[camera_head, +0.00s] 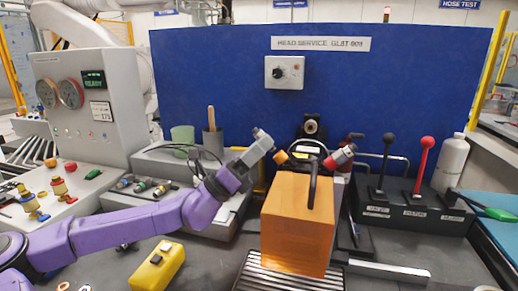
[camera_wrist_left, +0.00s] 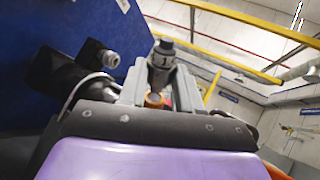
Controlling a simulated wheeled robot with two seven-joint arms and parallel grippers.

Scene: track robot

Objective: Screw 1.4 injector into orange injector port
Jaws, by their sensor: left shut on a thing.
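My left gripper (camera_head: 256,150) comes in on the purple arm and is shut on a grey injector (camera_head: 264,137) with a dark end. In the left wrist view the injector (camera_wrist_left: 162,62) stands between the fingers (camera_wrist_left: 150,90) and a "1" shows on it; the rest of its label is unclear. A small orange ring (camera_wrist_left: 153,99) shows below it. In the head view an orange port (camera_head: 281,157) sits at the upper left of the orange block, right of and below the held injector, with a gap between them. My right gripper is not in view.
The orange block (camera_head: 297,230) carries a black handle and stands on a slatted grate (camera_head: 257,276). A red-collared grey fitting (camera_head: 341,156) is at its upper right. A blue panel (camera_head: 220,80) closes the back. Black and red levers (camera_head: 424,150) stand right; a yellow box (camera_head: 157,267) lies front left.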

